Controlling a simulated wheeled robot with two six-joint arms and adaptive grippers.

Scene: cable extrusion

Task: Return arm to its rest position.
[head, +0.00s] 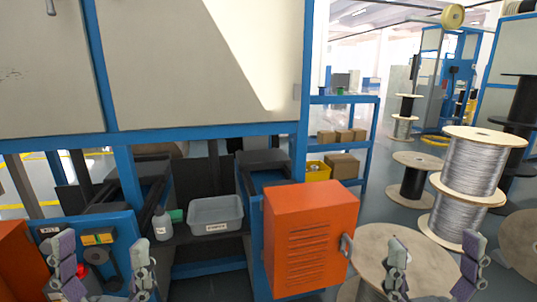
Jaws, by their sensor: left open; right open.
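My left gripper (103,272) is at the bottom left, in front of a blue machine panel. Its fingers stand apart and hold nothing that I can see. My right gripper (433,275) is at the bottom right, in front of a wooden spool flange. Its fingers are also spread, with nothing between them. Only the upper parts of both grippers show; the arms behind them are cut off by the bottom edge.
An orange cabinet (300,240) stands between my grippers. A grey bin (216,214) and a grey bottle (162,224) sit on a dark shelf. Wire spools (470,165) stand at the right. A blue rack (343,100) holds cardboard boxes. Grey floor shows between rack and spools.

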